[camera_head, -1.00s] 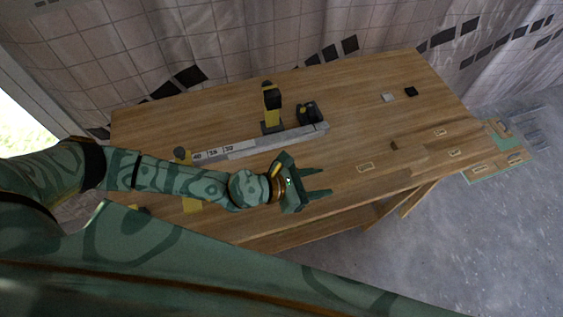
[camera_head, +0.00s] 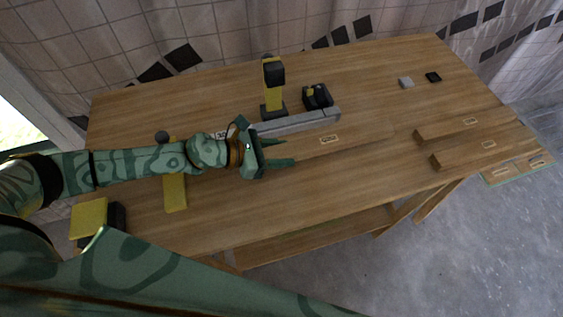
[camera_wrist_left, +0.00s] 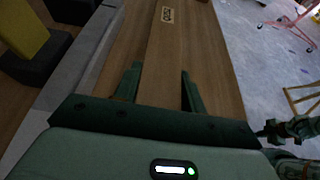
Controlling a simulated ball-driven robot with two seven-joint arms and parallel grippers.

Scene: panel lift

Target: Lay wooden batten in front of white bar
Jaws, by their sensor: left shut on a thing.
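My left gripper (camera_head: 276,152) is shut on a wooden batten (camera_head: 350,137), which carries a small pale label and lies lengthwise along the near side of the white bar (camera_head: 305,122). In the left wrist view the batten (camera_wrist_left: 172,50) runs away from me between the two fingers (camera_wrist_left: 160,90). The white bar (camera_wrist_left: 72,82) lies to its left there. My gripper and wrist hide the batten's near end and part of the bar in the head view. Whether the batten touches the tabletop or the bar is unclear. A green arm part at the right of the wrist view may be my right gripper (camera_wrist_left: 268,132).
Two more labelled battens (camera_head: 445,130) (camera_head: 462,157) lie at the table's right. A yellow-and-black drill (camera_head: 273,88) and a dark charger (camera_head: 317,96) stand behind the bar. A yellow piece (camera_head: 175,190) lies near my forearm. The front middle of the table (camera_head: 300,195) is clear.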

